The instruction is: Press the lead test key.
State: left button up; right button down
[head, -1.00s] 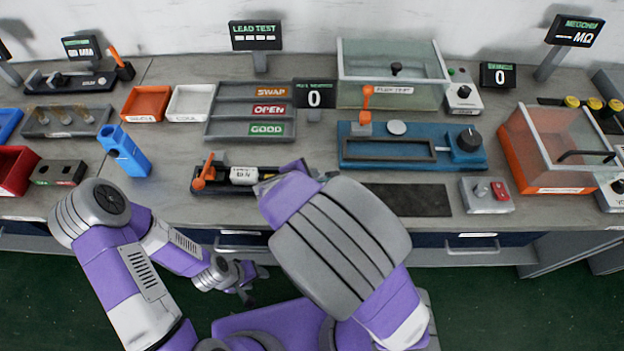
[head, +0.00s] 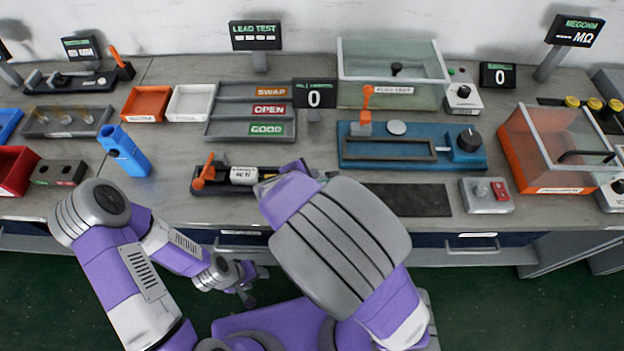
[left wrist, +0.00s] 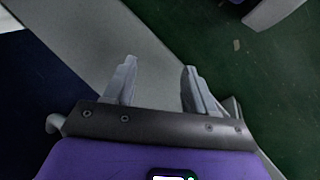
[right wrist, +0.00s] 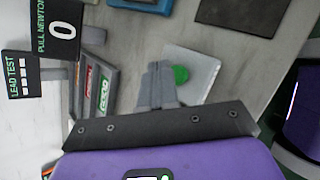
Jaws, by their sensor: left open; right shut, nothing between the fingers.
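A round green key (right wrist: 181,74) sits on a pale square plate (right wrist: 205,72) on the bench in the right wrist view. It is hidden behind my right arm in the head view. My right gripper (right wrist: 158,68) is shut and empty, its fingertips just left of the green key in the picture; I cannot tell whether they touch it. The lead test display (head: 255,36) stands at the back of the bench and shows dashes; it also shows in the right wrist view (right wrist: 20,77). My left gripper (left wrist: 155,80) is open and empty, low in front of the bench.
A fixture with an orange lever (head: 204,172) lies left of my right arm. A sorting tray (head: 222,128) and the pull newton display (head: 315,95) stand behind. A blue press fixture (head: 380,160) and a dark mat (head: 420,202) lie to the right.

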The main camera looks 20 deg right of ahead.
jog(key=shift+f, duration=0.15)
jog(key=shift+f+b, duration=0.25)
jog(key=shift+b, duration=0.15)
jog(key=shift+f+b, duration=0.5)
jog(key=shift+b, duration=0.05)
dwell(0.4)
jog(key=shift+r, duration=0.15)
jog(key=shift+r+p, duration=0.8)
jog(key=shift+p, duration=0.05)
notch_tip(320, 180, up, 5)
jog(key=p, duration=0.4)
dwell(0.4)
